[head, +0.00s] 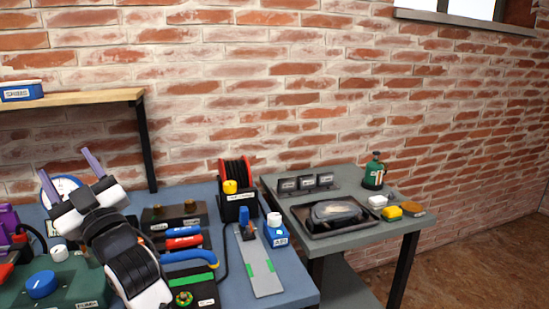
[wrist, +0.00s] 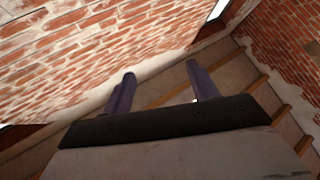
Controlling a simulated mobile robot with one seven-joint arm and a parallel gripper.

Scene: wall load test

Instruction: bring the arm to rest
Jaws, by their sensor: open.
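My gripper (head: 73,166) shows at the left in the head view, raised above the blue workbench (head: 285,290), with its two purple fingers spread and pointing up. Nothing is between the fingers. In the wrist view my gripper (wrist: 160,88) is also open and empty, with brick wall and a beamed ceiling beyond the fingertips. My arm hides part of the bench behind it, including part of a round dial gauge.
A wooden shelf (head: 110,96) with a blue box (head: 21,91) is at upper left. The bench holds a green pump unit (head: 60,284), a red cable reel (head: 236,175) and several tools. A grey side table (head: 345,228) at right holds a black tray and a green bottle (head: 374,172).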

